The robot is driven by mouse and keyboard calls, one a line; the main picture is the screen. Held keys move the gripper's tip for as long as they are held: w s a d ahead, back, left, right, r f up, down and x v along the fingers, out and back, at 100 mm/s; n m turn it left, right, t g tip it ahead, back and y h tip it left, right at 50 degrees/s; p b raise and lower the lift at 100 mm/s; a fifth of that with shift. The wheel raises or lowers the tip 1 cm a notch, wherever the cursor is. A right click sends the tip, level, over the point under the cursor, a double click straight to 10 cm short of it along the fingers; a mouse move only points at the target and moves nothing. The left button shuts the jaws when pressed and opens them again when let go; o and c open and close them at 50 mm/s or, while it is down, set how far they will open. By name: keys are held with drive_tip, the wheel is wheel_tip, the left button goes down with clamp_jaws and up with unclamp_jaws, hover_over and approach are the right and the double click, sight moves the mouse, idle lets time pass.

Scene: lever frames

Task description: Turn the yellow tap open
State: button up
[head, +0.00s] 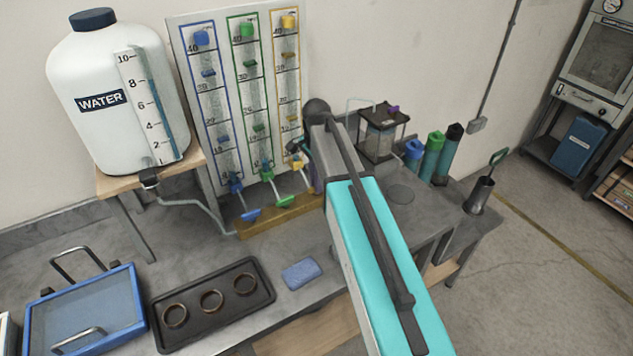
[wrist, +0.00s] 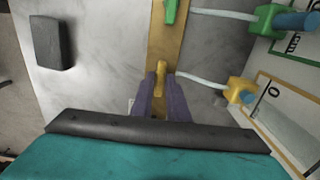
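The yellow tap has a body (wrist: 241,91) on the right in the wrist view, with a pale tube running to its small yellow lever (wrist: 160,72). The lever stands at the wooden strip, between the purple fingertips of my gripper (wrist: 162,80). The fingers are apart, one on each side of the lever; whether they touch it I cannot tell. In the head view the yellow tap body (head: 297,162) shows at the foot of the right column of the panel. My arm hides its lever and most of my gripper (head: 314,178) there.
The green tap lever (head: 284,202) and blue tap lever (head: 250,214) are left of my gripper, above the wooden strip (head: 262,221). A water tank (head: 110,125) stands further left. A clear-sided container (head: 380,138) and coloured cylinders (head: 432,155) stand to the right.

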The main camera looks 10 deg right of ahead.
clamp_jaws()
drive_tip(key=shift+n, duration=0.4)
drive_tip(key=n, duration=0.3)
drive_tip(key=shift+b, duration=0.35)
drive_tip(key=n, duration=0.4)
drive_tip(key=shift+n+b, duration=0.3)
drive_tip(key=n, duration=0.4)
drive_tip(key=shift+n, duration=0.3)
drive_tip(key=n, duration=0.5)
drive_tip(key=shift+b, duration=0.35)
